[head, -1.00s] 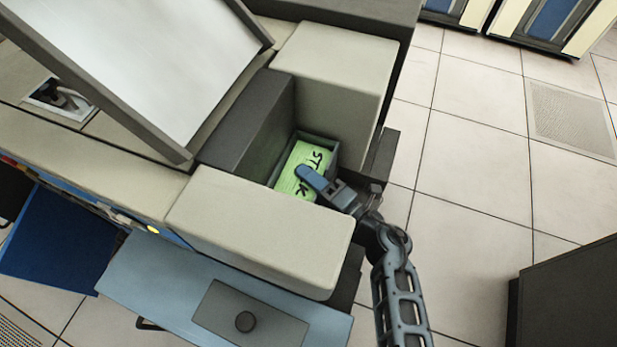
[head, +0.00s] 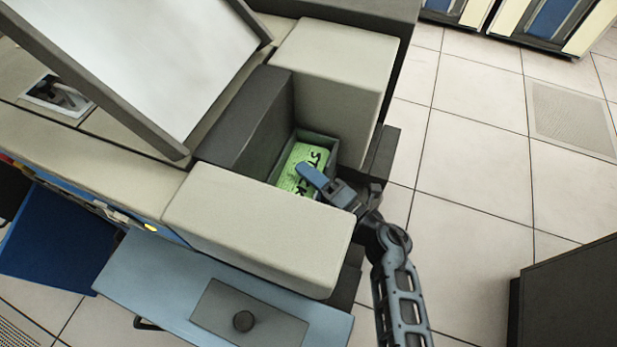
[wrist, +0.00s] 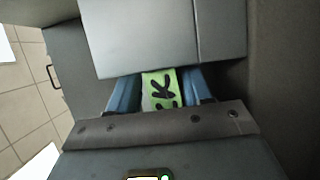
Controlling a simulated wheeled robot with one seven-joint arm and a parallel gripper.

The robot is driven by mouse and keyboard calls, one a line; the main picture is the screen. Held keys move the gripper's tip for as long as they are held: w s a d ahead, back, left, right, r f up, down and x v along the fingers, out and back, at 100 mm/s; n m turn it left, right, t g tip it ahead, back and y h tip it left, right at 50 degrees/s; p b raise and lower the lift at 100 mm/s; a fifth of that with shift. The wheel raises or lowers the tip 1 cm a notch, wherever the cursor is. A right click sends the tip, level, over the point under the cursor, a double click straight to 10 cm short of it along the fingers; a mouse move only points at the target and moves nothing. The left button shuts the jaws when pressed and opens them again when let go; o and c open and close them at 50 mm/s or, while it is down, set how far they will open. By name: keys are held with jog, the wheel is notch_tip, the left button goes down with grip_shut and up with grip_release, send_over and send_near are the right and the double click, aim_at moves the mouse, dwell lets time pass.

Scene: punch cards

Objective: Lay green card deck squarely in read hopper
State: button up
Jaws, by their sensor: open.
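The green card deck (head: 297,178), with black lettering on its face, lies inside the read hopper (head: 327,146), a dark recess between two beige blocks. My gripper (head: 312,178) reaches in from the right and hides part of the deck's lower right side. In the wrist view the deck (wrist: 158,90) shows between the two blue fingers of my gripper (wrist: 157,95). The fingers are open, one on either side of the deck; whether they touch it is unclear. The deck's lower edges are hidden, so I cannot tell how squarely it sits.
A beige block (head: 262,222) stands in front of the hopper and another (head: 335,62) behind it. A tilted pale panel (head: 130,55) rises at the left. A blue-grey shelf (head: 150,275) with a dark knobbed plate (head: 250,315) lies below.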

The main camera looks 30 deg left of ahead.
jog(key=shift+f, duration=0.3)
jog(key=shift+s+d+f, duration=0.1)
jog(key=shift+d, duration=0.25)
jog(key=s+d, duration=0.1)
jog(key=d, duration=0.6)
jog(key=shift+r+p, duration=0.3)
jog(key=shift+r, duration=0.05)
